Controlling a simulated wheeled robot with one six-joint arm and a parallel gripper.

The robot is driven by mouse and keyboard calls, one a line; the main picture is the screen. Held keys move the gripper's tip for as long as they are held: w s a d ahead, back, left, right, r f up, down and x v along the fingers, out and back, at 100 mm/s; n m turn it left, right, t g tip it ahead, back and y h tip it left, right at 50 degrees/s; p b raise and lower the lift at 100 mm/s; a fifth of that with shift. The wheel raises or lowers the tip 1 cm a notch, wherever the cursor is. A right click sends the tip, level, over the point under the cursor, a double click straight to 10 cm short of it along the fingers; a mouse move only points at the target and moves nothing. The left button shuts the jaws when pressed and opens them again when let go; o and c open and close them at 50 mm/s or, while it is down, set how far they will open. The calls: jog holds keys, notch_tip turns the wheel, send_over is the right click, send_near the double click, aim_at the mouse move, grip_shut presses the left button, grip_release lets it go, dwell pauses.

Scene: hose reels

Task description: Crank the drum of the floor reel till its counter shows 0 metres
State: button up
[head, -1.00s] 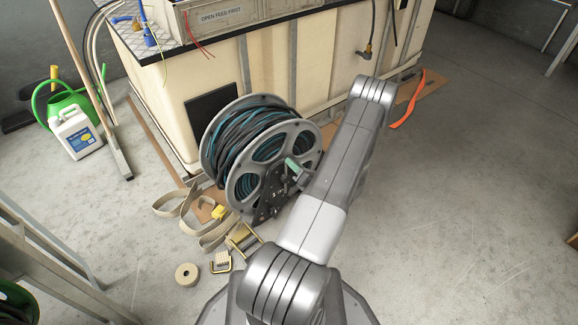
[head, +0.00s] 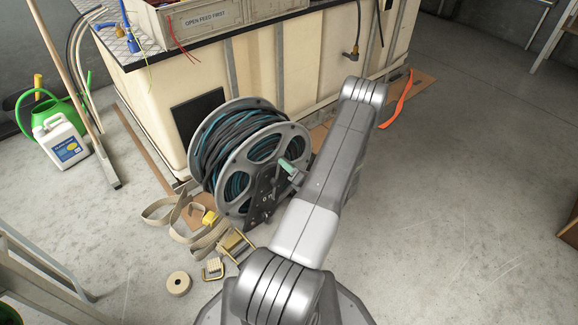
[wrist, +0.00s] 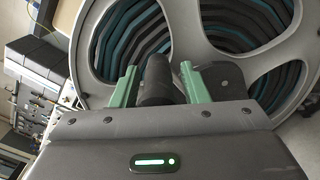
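The floor reel (head: 285,130) stands on the concrete beside a large pale tank, with grey flanges and black and teal hose wound on its drum. A black side plate (head: 262,190) faces my arm. Small white marks on it are too small to read as a counter value. My gripper (wrist: 158,80) has green fingers, one on each side of the black crank handle (wrist: 157,85), with narrow gaps showing; it looks open around the handle. In the head view the gripper (head: 289,168) is at the reel's near flange, partly hidden by my arm.
Webbing straps (head: 190,215), brass-coloured buckles (head: 232,243) and a tape roll (head: 178,283) lie before the reel. A white jug (head: 62,140) and green watering can (head: 48,107) stand left. The floor at right is mostly clear.

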jog(key=shift+o, duration=0.2)
jog(key=shift+r, duration=0.1)
jog(key=p+v, duration=0.3)
jog(key=v, duration=1.1)
jog(key=shift+w+a, duration=0.1)
jog(key=shift+w, duration=0.05)
jog(key=b+x, duration=0.3)
jog(key=x, duration=0.9)
jog(key=shift+w+a, duration=0.25)
jog(key=shift+w, duration=0.05)
jog(key=shift+w+a, duration=0.25)
jog(key=shift+w, duration=0.1)
jog(key=shift+a, duration=0.1)
